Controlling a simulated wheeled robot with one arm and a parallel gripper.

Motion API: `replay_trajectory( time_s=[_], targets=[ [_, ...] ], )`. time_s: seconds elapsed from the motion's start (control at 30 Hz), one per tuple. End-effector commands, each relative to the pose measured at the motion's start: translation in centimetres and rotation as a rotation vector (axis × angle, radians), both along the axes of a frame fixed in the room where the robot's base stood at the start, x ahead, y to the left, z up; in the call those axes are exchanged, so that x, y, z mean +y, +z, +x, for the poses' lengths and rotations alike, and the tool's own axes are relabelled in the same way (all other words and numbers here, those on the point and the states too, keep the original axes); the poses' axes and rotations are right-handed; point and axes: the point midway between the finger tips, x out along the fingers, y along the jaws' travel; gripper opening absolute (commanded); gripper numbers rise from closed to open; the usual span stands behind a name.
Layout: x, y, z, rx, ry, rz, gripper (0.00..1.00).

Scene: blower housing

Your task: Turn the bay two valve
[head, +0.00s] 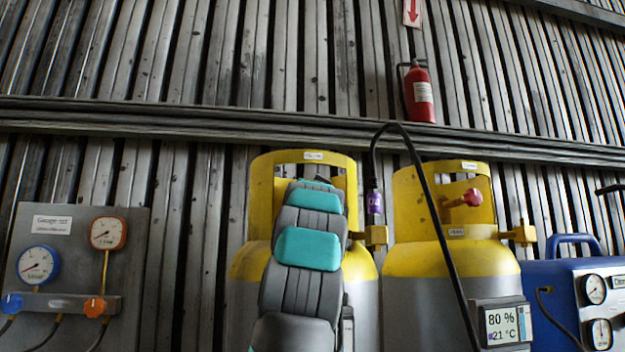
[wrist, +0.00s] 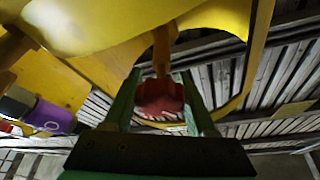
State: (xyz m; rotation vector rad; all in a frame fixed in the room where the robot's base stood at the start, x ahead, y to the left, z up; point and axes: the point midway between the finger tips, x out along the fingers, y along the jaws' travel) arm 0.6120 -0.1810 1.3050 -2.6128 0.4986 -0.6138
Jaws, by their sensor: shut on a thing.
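Two yellow-topped grey cylinders stand side by side in the head view, the left one (head: 364,280) and the right one (head: 430,262). My gripper (wrist: 160,98) is shut on a red valve knob (wrist: 158,98), one finger on each side of it. The knob sits on a brass stem inside a yellow collar (wrist: 85,58). In the head view my arm covers the left cylinder's collar opening, hiding its knob and my fingers. The right cylinder's red knob (head: 471,197) is in plain view and untouched.
A black hose (head: 432,195) arches between the cylinders. A gauge panel (head: 135,245) is at left, and a blue machine with gauges (head: 563,290) at right. A display (head: 501,324) reads 80 % and 21 °C. A red extinguisher (head: 419,95) hangs on the corrugated wall.

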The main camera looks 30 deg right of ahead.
Motion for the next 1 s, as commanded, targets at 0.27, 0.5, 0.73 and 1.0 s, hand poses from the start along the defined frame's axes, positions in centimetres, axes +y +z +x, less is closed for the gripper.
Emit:
replay_trajectory(
  time_s=[0.27,0.5,0.73,1.0],
  targets=[
    [-0.2,0.2,0.0,-0.058,-0.002,0.198,0.01],
    [-0.5,0.0,-0.3,-0.094,-0.004,0.313,0.01],
    [-0.6,-0.1,-0.3,-0.118,-0.003,0.400,0.01],
    [-0.5,-0.3,-0.2,-0.134,-0.002,0.466,0.01]
  ],
)
